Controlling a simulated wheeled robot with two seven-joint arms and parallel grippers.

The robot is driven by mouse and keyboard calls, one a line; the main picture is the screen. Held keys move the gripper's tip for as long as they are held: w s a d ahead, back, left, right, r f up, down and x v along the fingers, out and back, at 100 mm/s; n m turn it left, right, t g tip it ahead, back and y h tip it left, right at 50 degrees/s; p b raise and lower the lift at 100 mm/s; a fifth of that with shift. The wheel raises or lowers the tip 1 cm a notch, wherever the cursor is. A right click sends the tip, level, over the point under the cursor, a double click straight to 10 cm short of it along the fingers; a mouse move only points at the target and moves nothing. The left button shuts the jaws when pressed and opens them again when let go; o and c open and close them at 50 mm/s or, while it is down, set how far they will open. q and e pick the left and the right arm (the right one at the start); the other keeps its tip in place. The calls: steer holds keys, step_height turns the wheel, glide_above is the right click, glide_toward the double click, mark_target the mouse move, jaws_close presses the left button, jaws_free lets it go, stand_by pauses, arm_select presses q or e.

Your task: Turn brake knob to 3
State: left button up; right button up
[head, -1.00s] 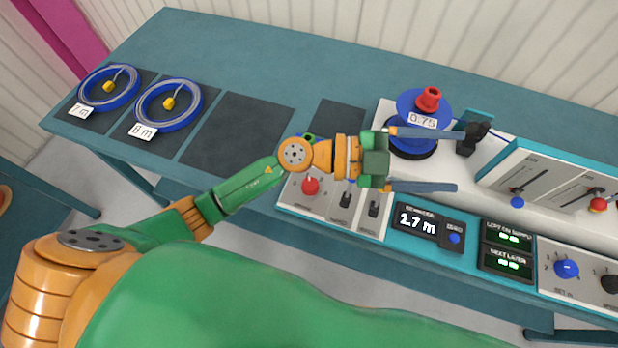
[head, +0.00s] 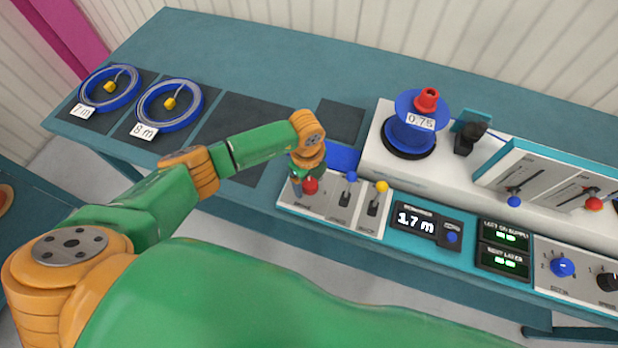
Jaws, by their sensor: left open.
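A red knob (head: 311,187) sits on the left control panel. My left gripper (head: 304,186) points down right at this red knob, its jaws open and partly hidden by the wrist. I cannot tell whether a finger touches it. A blue dial knob (head: 562,267) and a black dial knob (head: 607,281) sit on the right panel with marks around them. The labels are too small to read, so I cannot tell which knob is the brake. My right gripper is out of view.
Beside the gripper stand a blue-tipped lever (head: 351,177) and a yellow-tipped lever (head: 381,187). A display (head: 414,221) reads 1.7 m. A blue reel (head: 411,128) labelled 0.75 stands behind, with sliders (head: 525,185) to its right. Two cable coils (head: 168,105) lie at left.

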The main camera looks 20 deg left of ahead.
arm_select(q)
jaws_close()
steer(key=m+b, duration=0.3)
steer(key=m, duration=0.3)
steer(key=shift+f+m, duration=0.1)
steer(key=shift+m, duration=0.2)
steer(key=m+b, duration=0.3)
steer(key=m, duration=0.2)
steer(key=shift+w+d+b, duration=0.1)
steer(key=shift+b, duration=0.3)
steer(key=m+b, duration=0.5)
steer(key=m, duration=0.1)
steer(key=shift+f+m+g, duration=0.1)
steer(key=shift+m+g, duration=0.2)
steer(key=m+b, duration=0.4)
steer(key=m, duration=0.1)
steer(key=shift+d+r+m+b, duration=0.1)
steer(key=shift+r+m+b, duration=0.1)
steer(key=shift+m+b, duration=0.15)
